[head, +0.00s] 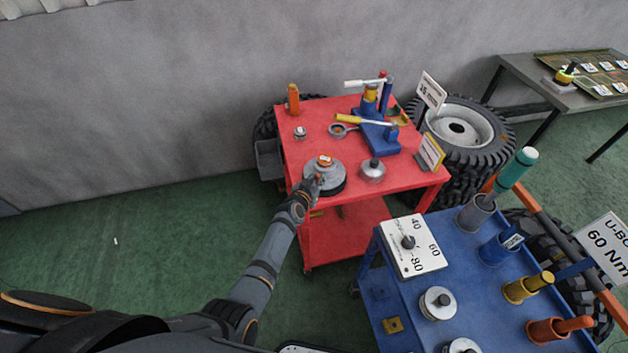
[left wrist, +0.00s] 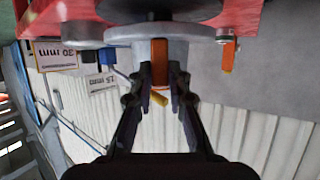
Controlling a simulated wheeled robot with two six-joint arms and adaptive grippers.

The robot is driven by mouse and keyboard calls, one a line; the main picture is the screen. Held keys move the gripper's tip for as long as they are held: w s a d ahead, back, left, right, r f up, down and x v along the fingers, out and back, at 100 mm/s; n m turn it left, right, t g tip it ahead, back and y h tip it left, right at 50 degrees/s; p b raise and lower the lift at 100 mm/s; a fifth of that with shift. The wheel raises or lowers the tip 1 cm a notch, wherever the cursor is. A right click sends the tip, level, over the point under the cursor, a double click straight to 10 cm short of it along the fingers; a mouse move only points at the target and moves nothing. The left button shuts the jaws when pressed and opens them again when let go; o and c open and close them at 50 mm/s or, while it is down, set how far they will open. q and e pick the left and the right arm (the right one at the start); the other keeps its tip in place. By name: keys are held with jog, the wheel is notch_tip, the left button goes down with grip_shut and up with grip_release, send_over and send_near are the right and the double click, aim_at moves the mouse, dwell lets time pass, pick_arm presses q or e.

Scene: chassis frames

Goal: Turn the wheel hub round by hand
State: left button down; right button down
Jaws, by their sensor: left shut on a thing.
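The wheel hub (head: 330,168) is a round grey part with a dark underside and an orange mark on its raised centre. It sits near the front left of the red cart's top (head: 405,178). My left gripper (head: 317,181) reaches it from the front and is shut on it. In the left wrist view the hub (left wrist: 128,32) appears upside down, with an orange strip (left wrist: 160,62) facing me. The exact contact is partly hidden. My right gripper is not in view.
A small silver part (head: 373,171) stands just right of the hub. A blue press (head: 378,137) and a yellow-handled tool (head: 362,120) are behind it. An orange cylinder (head: 293,97) stands at the back left. A blue cart (head: 465,300) with a dial board (head: 413,246) is at the front right.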

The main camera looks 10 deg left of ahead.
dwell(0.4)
pick_arm(q)
jog(key=c, duration=1.3)
grip_release()
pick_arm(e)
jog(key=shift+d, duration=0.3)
pick_arm(q)
jog(key=v, duration=1.2)
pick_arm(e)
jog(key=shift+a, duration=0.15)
